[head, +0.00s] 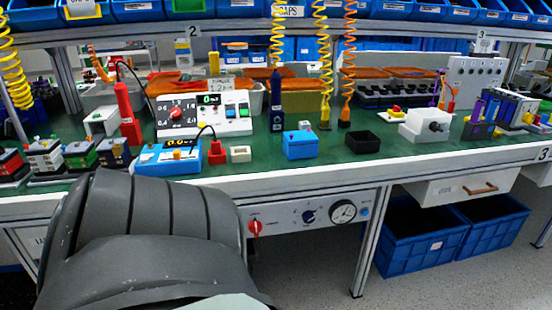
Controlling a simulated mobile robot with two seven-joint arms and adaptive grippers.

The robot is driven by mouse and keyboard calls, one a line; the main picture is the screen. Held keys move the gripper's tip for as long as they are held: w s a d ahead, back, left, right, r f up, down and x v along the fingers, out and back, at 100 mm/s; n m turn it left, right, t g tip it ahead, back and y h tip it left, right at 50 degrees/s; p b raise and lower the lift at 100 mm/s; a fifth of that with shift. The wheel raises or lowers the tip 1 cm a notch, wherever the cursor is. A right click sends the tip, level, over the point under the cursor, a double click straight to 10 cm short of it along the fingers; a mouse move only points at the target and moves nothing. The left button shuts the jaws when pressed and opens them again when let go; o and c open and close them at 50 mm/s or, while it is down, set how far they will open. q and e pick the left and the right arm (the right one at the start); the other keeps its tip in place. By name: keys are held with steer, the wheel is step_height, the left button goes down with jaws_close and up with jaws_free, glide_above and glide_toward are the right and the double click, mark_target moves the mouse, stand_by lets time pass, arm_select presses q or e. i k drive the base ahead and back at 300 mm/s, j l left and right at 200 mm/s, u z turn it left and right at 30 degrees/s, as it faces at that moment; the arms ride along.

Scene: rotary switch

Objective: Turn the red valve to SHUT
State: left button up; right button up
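The red valve (255,227) is a small red handle on the white panel (275,221) under the front edge of the bench. Its handle looks roughly upright. Its labels are too small to read, so I cannot tell which position it points to. A large dark grey ribbed part of my own arm fills the lower left of the head view. It ends close to the left of the valve and may hide the panel's left end. Neither of my grippers is in view.
The panel also carries a dark blue knob (308,216), a round gauge (343,211) and a blue button (365,211). A bench leg (370,240) stands to the right, then blue crates (420,243) and a drawer (465,188). The green benchtop (330,143) holds many devices.

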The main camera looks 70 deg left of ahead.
mark_target(255, 227)
steer(key=u, duration=1.8)
steer(key=k+l+z, duration=0.1)
steer(key=l, duration=0.25)
steer(key=k+l, duration=0.1)
steer(key=l, duration=0.2)
steer(key=k+l+z, duration=0.15)
steer(key=l, duration=0.2)
